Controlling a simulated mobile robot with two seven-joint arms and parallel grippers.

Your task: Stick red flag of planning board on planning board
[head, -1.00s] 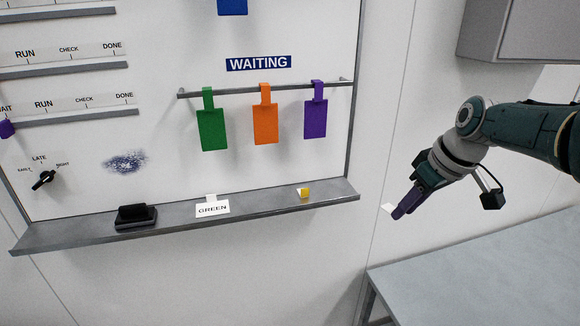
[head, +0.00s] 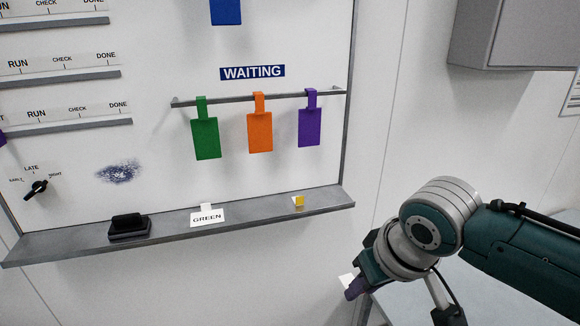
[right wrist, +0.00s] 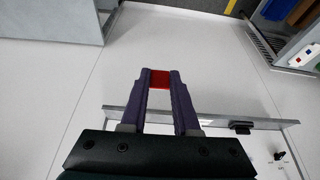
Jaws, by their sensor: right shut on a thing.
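The planning board (head: 75,95) fills the left of the head view, with tag hooks, scale rows and a grey ledge (head: 270,215) along its bottom. My right gripper (head: 351,287) is low, right of the ledge's end and apart from the board. It is shut on the red flag (right wrist: 160,79), whose red part shows between the fingertips in the right wrist view. In the head view a small white piece (head: 346,281) shows at the fingertips; the red is not visible there. My left gripper is not in view.
Green (head: 206,138), orange (head: 260,136) and purple (head: 309,127) tags hang from the WAITING rail. A black eraser (head: 129,226), a GREEN card (head: 208,217) and a yellow block (head: 299,201) are on the ledge. A grey cabinet (head: 510,35) hangs at upper right.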

